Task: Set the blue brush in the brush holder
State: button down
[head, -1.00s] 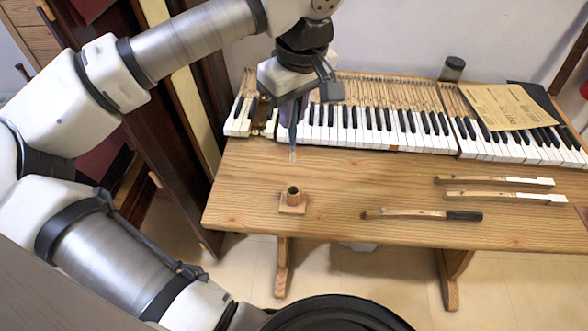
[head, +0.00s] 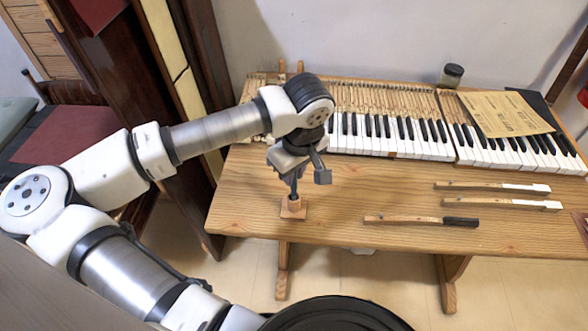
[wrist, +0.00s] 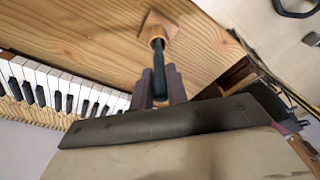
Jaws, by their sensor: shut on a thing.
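The blue brush (wrist: 159,70) is dark blue and held between the two fingers of my gripper (wrist: 160,85) in the wrist view. Its far end meets the opening of the brush holder (wrist: 157,36), a small wooden cup on a square base. In the head view my gripper (head: 291,180) is right above the holder (head: 293,210), with the brush (head: 294,194) pointing down into or at its mouth. The brush looks close to upright. The brush tip is hidden, and how deep it sits cannot be told.
The holder stands near the front left of a wooden table (head: 340,195). Piano keys (head: 390,135) run along the back. Several loose wooden keys (head: 500,203) lie at the right. Yellow papers (head: 505,112) and a dark jar (head: 451,75) are at the back. The table between is clear.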

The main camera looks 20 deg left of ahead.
jog(key=shift+f+b, duration=0.2)
jog(key=shift+b, duration=0.15)
jog(key=c, duration=1.4)
grip_release()
jog(key=shift+r+p, duration=0.35)
jog(key=shift+r, duration=0.1)
jog(key=r, duration=0.3)
jog(key=d+r+b, duration=0.1)
jog(key=r, duration=0.3)
jog(key=s+r+b, duration=0.1)
jog(key=r, duration=0.3)
jog(key=shift+d+r, duration=0.2)
jog(key=shift+d, duration=0.15)
jog(key=shift+d, duration=0.1)
